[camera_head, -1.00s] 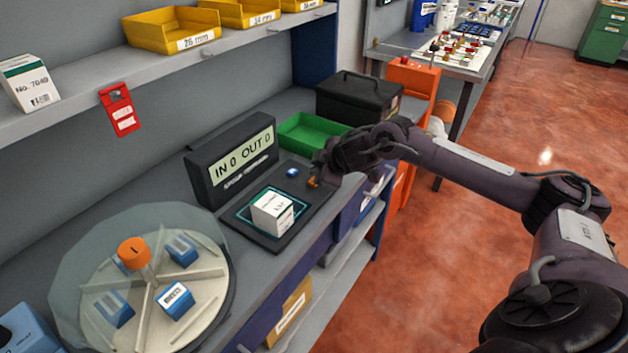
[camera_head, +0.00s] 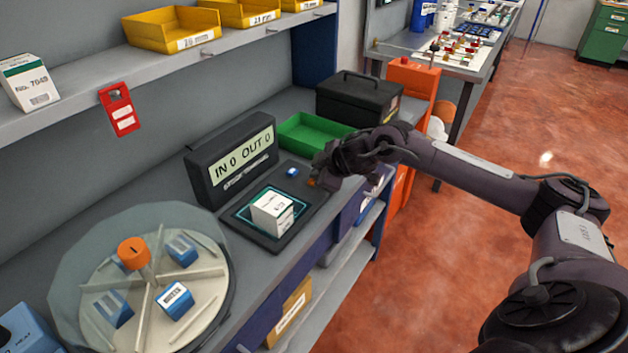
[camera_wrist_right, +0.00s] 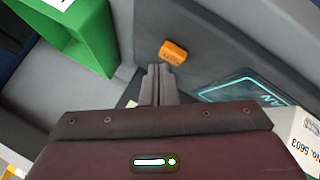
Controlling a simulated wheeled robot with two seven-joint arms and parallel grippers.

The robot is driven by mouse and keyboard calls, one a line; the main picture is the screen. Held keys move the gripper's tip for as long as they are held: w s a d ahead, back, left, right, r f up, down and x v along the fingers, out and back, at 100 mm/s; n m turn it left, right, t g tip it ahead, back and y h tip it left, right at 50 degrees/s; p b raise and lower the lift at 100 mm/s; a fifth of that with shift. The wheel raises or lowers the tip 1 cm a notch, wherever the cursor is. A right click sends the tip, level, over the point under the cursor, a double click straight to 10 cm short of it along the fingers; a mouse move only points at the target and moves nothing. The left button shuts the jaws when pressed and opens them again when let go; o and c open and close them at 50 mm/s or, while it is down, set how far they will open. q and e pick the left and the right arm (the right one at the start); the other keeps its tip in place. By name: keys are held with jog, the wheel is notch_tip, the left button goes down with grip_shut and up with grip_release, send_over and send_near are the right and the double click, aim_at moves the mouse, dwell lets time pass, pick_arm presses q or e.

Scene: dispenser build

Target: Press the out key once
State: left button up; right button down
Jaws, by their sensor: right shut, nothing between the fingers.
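The dark pad (camera_head: 243,226) on the bench carries two small keys. The blue key (camera_head: 292,172) is in plain view. The orange key (camera_head: 311,182) is partly covered by my right gripper (camera_head: 318,176). In the right wrist view the orange key (camera_wrist_right: 173,52) lies just beyond my shut, empty fingertips (camera_wrist_right: 158,70), with a gap between them in the picture. Its lettering is too small to read. The display (camera_head: 243,155) reads IN 0 OUT 0. My left gripper is out of view.
A white box (camera_head: 272,213) stands in the pad's lit square; it also shows in the right wrist view (camera_wrist_right: 305,140). A green tray (camera_head: 300,128) and black toolbox (camera_head: 352,100) stand behind. A round carousel (camera_head: 150,290) is at left.

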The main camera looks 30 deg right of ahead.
jog(key=shift+f, duration=0.55)
dwell(0.4)
jog(key=shift+r+p, duration=0.75)
jog(key=shift+r, duration=0.25)
notch_tip(320, 180, up, 5)
jog(key=p, duration=0.5)
dwell(0.8)
